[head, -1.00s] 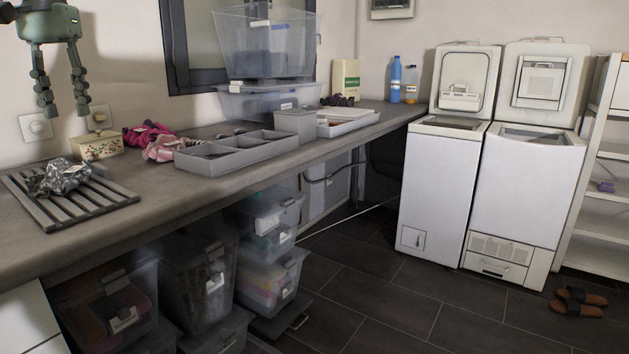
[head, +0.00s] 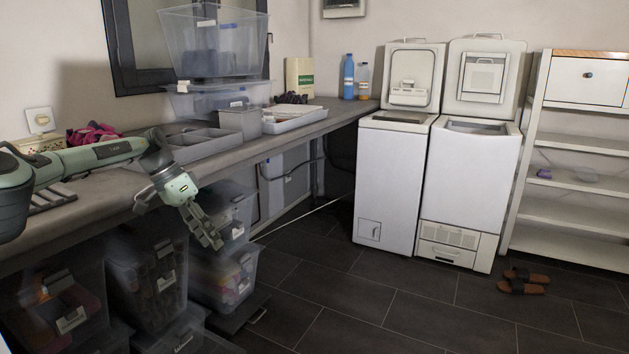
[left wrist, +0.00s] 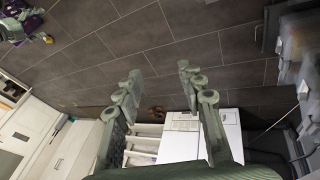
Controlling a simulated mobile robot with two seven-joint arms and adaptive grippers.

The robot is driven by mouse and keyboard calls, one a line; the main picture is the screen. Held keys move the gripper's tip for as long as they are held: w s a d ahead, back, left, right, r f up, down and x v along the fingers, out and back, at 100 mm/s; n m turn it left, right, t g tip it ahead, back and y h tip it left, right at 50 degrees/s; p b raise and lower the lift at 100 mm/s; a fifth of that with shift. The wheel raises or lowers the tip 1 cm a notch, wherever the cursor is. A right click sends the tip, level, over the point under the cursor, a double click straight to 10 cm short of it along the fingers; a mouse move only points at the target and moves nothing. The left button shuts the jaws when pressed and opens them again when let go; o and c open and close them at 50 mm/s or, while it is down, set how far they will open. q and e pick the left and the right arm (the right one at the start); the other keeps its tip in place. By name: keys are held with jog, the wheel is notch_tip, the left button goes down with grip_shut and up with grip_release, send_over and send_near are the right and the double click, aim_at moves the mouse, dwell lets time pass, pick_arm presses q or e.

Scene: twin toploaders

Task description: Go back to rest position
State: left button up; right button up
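My left arm comes in from the left across the counter in the head view. My left gripper (head: 207,232) hangs in front of the counter's edge, tilted down to the right, before the clear bins. In the left wrist view its two fingers (left wrist: 160,72) stand well apart with nothing between them. Past them are the dark tiled floor and white furniture. My right gripper is not seen in the head view. A small greenish part at the top left of the left wrist view is too unclear to name.
The grey counter (head: 107,185) runs along the left wall, with a grey divided tray (head: 190,146) on it. Clear bins (head: 225,275) stand below. Two white toploaders (head: 390,185) stand at the back, shelves (head: 580,182) at right. Slippers (head: 523,281) lie on otherwise open floor.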

pick_arm(q)
jog(key=s+d+f+t+h, duration=0.3)
jog(key=d+f, duration=0.3)
jog(key=d, duration=0.6)
jog(key=s+d+f+m+t+h, duration=0.1)
jog(key=s+d+f+t+h, duration=0.3)
jog(key=d, duration=0.9)
jog(key=s+d+f+t+h, duration=0.1)
jog(key=s+d+f+h, duration=0.15)
jog(key=d+f, duration=0.7)
jog(key=s+a+f+n+t+y, duration=0.1)
jog(key=s+a+f+n+y, duration=0.3)
jog(key=a+y, duration=0.3)
jog(key=s+a+f+n+t+y, duration=0.1)
jog(key=s+a+f+n+y, duration=0.3)
jog(key=a, duration=0.5)
jog(key=s+a+f+g+y, duration=0.2)
jog(key=s+a+f+g, duration=0.1)
jog(key=s+a, duration=0.6)
jog(key=s+a+f+g+y, duration=0.2)
jog(key=s+a+f+g, duration=0.2)
jog(key=s+a, duration=0.6)
jog(key=s+f, duration=0.2)
jog(key=s, duration=0.3)
jog(key=shift+a+m+y, duration=0.25)
jog(key=shift+m+y, duration=0.1)
jog(key=shift+m, duration=0.05)
